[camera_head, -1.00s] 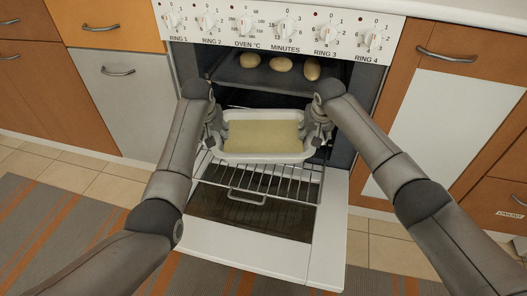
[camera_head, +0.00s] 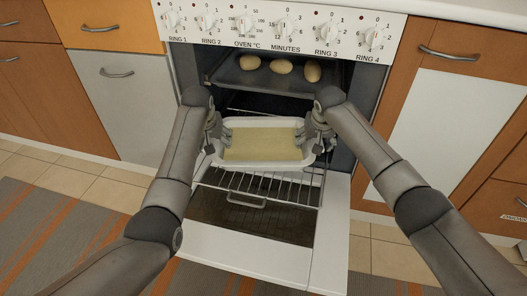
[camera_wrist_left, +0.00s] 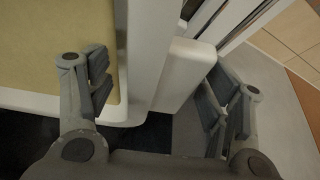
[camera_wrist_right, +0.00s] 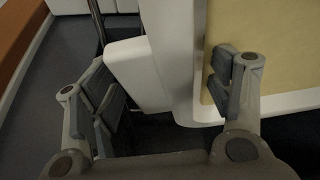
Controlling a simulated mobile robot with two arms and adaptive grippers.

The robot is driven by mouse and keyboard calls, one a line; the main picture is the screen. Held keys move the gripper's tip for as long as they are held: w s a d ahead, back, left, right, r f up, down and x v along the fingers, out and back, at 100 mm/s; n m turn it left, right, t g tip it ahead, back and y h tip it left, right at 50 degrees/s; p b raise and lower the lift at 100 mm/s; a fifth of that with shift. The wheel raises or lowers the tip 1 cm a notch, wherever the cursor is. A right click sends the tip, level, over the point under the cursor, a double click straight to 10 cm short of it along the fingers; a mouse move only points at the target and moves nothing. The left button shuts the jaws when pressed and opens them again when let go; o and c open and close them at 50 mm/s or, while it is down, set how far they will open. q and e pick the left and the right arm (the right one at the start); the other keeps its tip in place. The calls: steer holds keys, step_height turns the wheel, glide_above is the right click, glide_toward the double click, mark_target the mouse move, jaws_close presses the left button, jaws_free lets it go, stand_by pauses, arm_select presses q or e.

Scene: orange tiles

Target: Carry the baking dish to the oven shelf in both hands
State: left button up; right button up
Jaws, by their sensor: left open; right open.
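The baking dish (camera_head: 221,163), white with a flat yellow filling, is level at the pulled-out oven shelf (camera_head: 285,190), a wire rack. It appears to rest on the rack; its underside is hidden. My left gripper (camera_head: 213,132) is at the dish's left end, open, with one finger (camera_wrist_left: 88,75) over the filling and the other outside the white handle (camera_wrist_left: 185,75). My right gripper (camera_head: 318,130) is open at the right end. In the right wrist view its fingers stand either side of the other handle (camera_wrist_right: 135,75), with gaps visible.
The oven door (camera_head: 330,235) hangs open below the rack. A dark tray (camera_head: 232,75) with three potato-like items (camera_head: 281,66) sits higher in the oven, behind the dish. Cabinets flank the oven, left (camera_head: 125,110) and right (camera_head: 440,130).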

arm_select(q)
steer(key=v, duration=1.1)
steer(key=shift+s+r, duration=0.2)
steer(key=shift+r, duration=0.1)
arm_select(e)
steer(key=shift+r, duration=0.1)
arm_select(q)
steer(key=shift+r, duration=0.1)
arm_select(e)
steer(key=v, duration=1.2)
